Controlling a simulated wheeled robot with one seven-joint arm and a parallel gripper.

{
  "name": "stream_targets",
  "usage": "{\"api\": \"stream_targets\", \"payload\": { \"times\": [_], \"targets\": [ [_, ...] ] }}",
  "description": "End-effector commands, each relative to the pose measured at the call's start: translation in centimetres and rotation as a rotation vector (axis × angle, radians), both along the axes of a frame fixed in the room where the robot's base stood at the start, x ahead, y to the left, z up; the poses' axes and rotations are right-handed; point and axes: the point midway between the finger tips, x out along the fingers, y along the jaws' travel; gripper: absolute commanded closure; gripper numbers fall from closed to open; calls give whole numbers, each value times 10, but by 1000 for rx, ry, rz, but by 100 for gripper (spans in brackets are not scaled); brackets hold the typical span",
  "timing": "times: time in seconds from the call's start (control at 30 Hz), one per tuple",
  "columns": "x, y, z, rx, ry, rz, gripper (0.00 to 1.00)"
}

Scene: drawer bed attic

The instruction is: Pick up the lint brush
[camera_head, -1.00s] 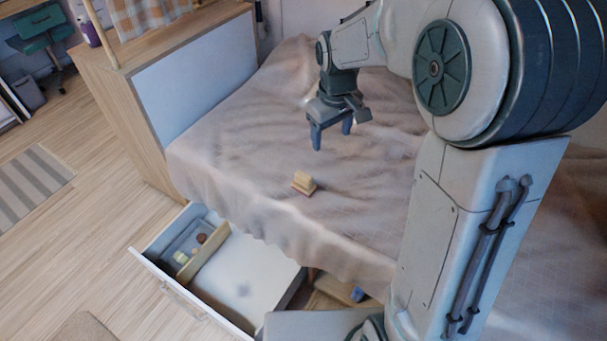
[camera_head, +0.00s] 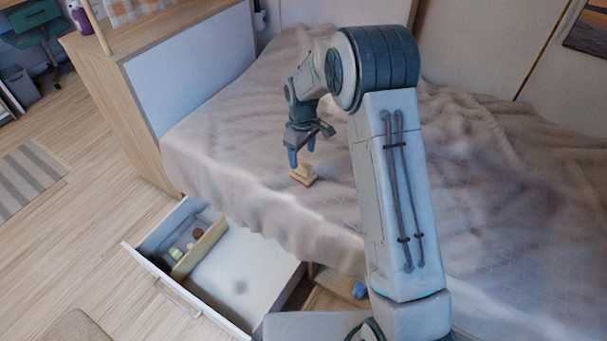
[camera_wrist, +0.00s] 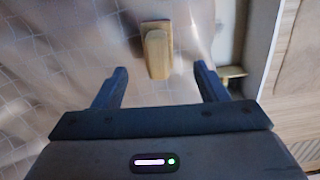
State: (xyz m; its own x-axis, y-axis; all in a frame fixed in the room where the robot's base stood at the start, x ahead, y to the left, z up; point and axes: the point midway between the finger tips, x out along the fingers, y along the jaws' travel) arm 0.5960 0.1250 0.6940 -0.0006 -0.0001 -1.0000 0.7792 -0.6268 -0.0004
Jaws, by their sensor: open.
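The lint brush (camera_head: 303,175) is a small block with a light wooden handle on top and a darker base. It lies on the bed cover near the bed's front edge. In the wrist view the lint brush (camera_wrist: 157,52) is ahead of the fingertips, between their lines. My gripper (camera_head: 302,157) points down just above and slightly behind the brush in the head view. In the wrist view my gripper (camera_wrist: 160,78) has its two fingers wide apart with nothing between the tips. I cannot tell the exact height gap to the brush.
The bed cover (camera_head: 240,140) is wrinkled and otherwise clear around the brush. Below the bed edge an open white drawer (camera_head: 245,275) has a divider and several small items at its left. A blue object (camera_head: 359,290) lies in an opening beside the drawer.

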Motion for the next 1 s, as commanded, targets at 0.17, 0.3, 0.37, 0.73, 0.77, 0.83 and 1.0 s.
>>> {"api": "stream_targets", "payload": {
  "times": [0.17,0.3,0.37,0.73,0.77,0.83,1.0],
  "targets": [
    [0,0,-19,0,0,0,34],
    [0,0,-26,0,1,0,34],
    [0,0,-32,-1,2,0,34],
    [2,-1,-72,-1,-1,1,34],
    [2,-1,-72,-1,-1,1,34],
    [2,-1,-72,-1,-1,0,34],
    [2,-1,-72,-1,-1,0,70]
  ]
}}
